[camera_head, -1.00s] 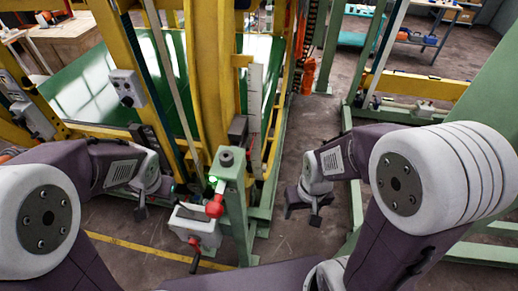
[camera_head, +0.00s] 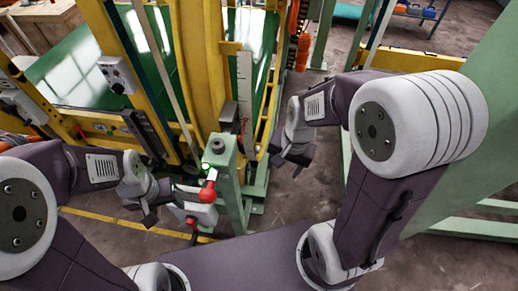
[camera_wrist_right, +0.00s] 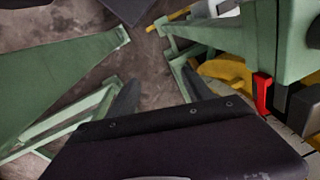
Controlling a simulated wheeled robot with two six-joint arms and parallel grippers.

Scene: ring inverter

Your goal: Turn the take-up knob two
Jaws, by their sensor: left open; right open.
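A dark round knob (camera_head: 220,141) sits on top of a green post (camera_head: 233,190); I cannot tell whether it is take-up knob two. A red ball-ended lever (camera_head: 208,191) is on the post's left side, above a pale box (camera_head: 195,213). A grey box with a dark knob (camera_head: 117,77) is on the yellow frame at upper left. My right gripper (camera_head: 288,165) is open and empty, right of the post and apart from it. Its spread fingers also show in the right wrist view (camera_wrist_right: 160,93). My left gripper (camera_head: 157,203) is open, just left of the pale box.
A yellow upright (camera_head: 195,70) and a white ruled scale (camera_head: 245,85) stand behind the post. In the right wrist view, a red part (camera_wrist_right: 262,93) lies right of the fingers, near green framework (camera_wrist_right: 285,40).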

